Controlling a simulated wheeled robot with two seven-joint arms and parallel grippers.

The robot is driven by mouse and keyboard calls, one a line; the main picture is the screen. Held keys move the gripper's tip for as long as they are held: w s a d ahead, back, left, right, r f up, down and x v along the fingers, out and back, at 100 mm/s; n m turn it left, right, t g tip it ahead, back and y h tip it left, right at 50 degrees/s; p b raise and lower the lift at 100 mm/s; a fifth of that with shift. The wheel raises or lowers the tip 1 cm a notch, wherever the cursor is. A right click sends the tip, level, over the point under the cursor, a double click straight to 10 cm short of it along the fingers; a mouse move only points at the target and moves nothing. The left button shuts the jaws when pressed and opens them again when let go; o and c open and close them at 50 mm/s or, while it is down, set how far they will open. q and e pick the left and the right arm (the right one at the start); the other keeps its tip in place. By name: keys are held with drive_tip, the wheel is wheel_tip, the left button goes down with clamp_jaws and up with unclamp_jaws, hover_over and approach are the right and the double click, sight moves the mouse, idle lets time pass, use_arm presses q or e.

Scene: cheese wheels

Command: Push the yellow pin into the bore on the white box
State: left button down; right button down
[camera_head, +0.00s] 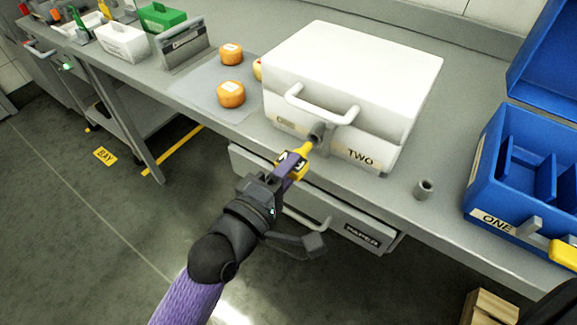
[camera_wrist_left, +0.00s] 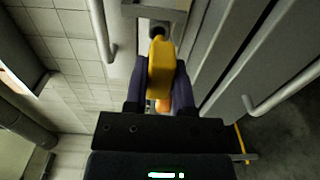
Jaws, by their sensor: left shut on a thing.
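The white box (camera_head: 350,65) stands shut on the grey bench, with a white handle and labels on its front; one label reads TWO. Its bore is a short grey tube (camera_head: 317,132) on the front, below the handle; it also shows in the left wrist view (camera_wrist_left: 159,27). My left gripper (camera_head: 291,165) is shut on the yellow pin (camera_head: 304,149), just in front of the box. The pin also shows between the fingers in the left wrist view (camera_wrist_left: 160,72). Its front end points at the bore; I cannot tell whether its tip is inside.
A blue box (camera_head: 490,215) with an open lid, labelled ONE, stands at the right. A small grey tube (camera_head: 424,189) stands on the bench. Orange cheese wheels (camera_head: 231,94) sit left of the white box. A drawer (camera_head: 340,215) is below the bench edge.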

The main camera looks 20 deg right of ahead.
drive_tip(key=shift+s+d+r, duration=0.2)
drive_tip(key=shift+s+d, duration=0.3)
drive_tip(key=shift+r, duration=0.15)
drive_tip(key=shift+w+a, duration=0.1)
drive_tip(key=shift+w, duration=0.05)
use_arm(q)
drive_tip(key=shift+w+d, duration=0.15)
drive_tip(key=shift+d, duration=0.15)
use_arm(e)
drive_tip(key=shift+w+a, duration=0.35)
drive_tip(key=shift+a, duration=0.05)
use_arm(q)
drive_tip(key=shift+w+d, duration=0.15)
drive_tip(key=shift+w, duration=0.05)
use_arm(e)
drive_tip(key=shift+f, duration=0.2)
use_arm(q)
drive_tip(key=shift+w+d, duration=0.1)
use_arm(e)
drive_tip(key=shift+s+d, duration=0.1)
drive_tip(key=shift+d, duration=0.05)
